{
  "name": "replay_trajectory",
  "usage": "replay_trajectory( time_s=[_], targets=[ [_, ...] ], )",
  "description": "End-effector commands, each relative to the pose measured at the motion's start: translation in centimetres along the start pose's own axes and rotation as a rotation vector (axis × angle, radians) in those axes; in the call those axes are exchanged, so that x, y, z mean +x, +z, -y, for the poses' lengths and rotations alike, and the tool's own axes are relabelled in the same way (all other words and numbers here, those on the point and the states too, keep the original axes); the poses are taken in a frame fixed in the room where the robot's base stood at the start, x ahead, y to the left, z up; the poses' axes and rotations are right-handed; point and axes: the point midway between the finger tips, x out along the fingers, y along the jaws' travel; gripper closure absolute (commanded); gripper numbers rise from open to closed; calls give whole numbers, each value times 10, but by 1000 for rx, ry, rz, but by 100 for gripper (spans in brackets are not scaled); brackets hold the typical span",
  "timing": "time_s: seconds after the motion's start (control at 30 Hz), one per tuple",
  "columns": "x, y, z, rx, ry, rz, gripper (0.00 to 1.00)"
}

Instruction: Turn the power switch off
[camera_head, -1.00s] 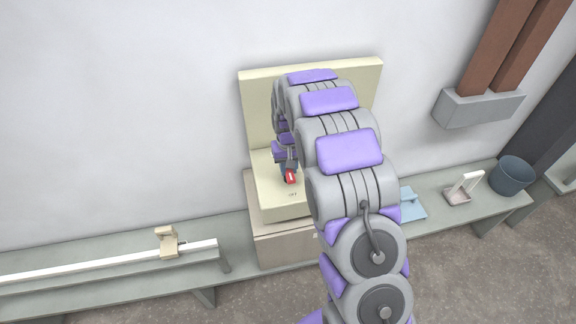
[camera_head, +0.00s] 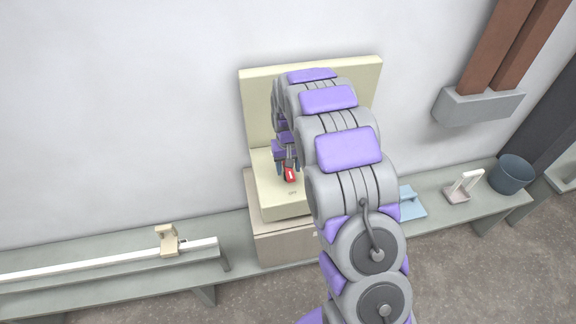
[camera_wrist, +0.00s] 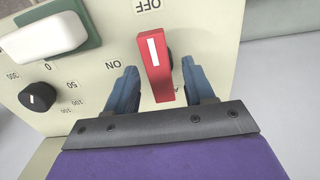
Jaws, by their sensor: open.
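The power switch is a red handle (camera_wrist: 154,65) with a white line, seen on a cream control panel in the wrist view. The lettering is upside down there: OFF above the handle, ON to its left. The white-marked end is toward the OFF lettering; the handle's exact setting is hard to tell. My gripper (camera_wrist: 160,82) is open, with one blue finger on each side of the red handle. Finger contact is not clear. In the head view the red handle (camera_head: 290,175) shows just below my gripper (camera_head: 288,168), and my arm covers the panel's right part.
The wrist view also shows a black dial (camera_wrist: 37,97) and a white rocker on a green plate (camera_wrist: 88,25) left of the handle. The head view shows a bench (camera_head: 110,255), a bucket (camera_head: 511,175), a blue tray (camera_head: 411,204) and a white rail (camera_head: 120,262).

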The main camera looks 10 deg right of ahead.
Motion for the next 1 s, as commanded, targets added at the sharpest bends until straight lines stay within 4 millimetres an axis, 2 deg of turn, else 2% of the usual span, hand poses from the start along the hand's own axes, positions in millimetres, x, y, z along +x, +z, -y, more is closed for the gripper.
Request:
replay_trajectory(
  time_s=[0.17, 0.27, 0.8, 1.0],
  targets=[
    [-7, 0, 0, 0, 0, -1, 47],
    [-20, -1, 0, 0, 0, -3, 47],
    [-136, -3, 1, 0, 1, -5, 47],
    [-163, -2, 1, 0, 1, -1, 47]
  ],
)
